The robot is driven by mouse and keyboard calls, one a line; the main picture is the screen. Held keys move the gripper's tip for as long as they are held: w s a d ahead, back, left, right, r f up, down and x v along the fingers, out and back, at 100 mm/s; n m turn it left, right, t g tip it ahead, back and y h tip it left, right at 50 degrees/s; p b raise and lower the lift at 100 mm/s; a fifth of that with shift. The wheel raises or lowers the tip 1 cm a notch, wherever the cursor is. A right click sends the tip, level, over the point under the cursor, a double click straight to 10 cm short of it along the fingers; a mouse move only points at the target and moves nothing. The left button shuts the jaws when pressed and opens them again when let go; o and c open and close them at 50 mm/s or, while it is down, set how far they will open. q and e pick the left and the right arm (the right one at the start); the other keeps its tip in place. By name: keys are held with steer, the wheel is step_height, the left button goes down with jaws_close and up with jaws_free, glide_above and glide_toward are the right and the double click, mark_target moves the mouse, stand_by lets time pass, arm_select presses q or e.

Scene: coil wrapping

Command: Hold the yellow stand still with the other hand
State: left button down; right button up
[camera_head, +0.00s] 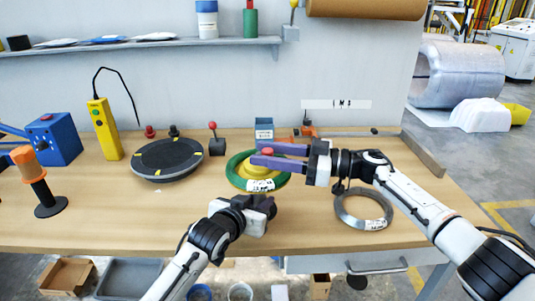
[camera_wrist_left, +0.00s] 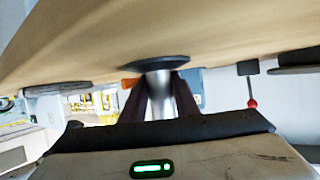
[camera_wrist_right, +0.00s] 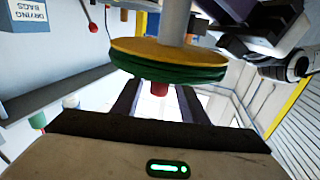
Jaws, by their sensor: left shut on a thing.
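The yellow stand (camera_head: 261,167) is on the table, with a green coil (camera_head: 234,172) around its disc. In the right wrist view, upside down, the yellow disc (camera_wrist_right: 150,50) and green coil (camera_wrist_right: 175,72) show beside the grey post (camera_wrist_right: 175,18). My left gripper (camera_head: 264,203) is shut on this post (camera_wrist_left: 158,95), below the disc and above the dark round base (camera_wrist_left: 155,63). My right gripper (camera_head: 278,157) is open over the stand's top. Its purple fingers (camera_wrist_right: 157,98) are on either side of the red knob (camera_wrist_right: 158,88), apart from it as far as I can see.
A dark turntable (camera_head: 167,158) and yellow control box (camera_head: 104,128) stand to the left. A grey ring coil (camera_head: 345,210) lies under my right arm. A blue box (camera_head: 264,130) stands behind the stand.

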jaws_close()
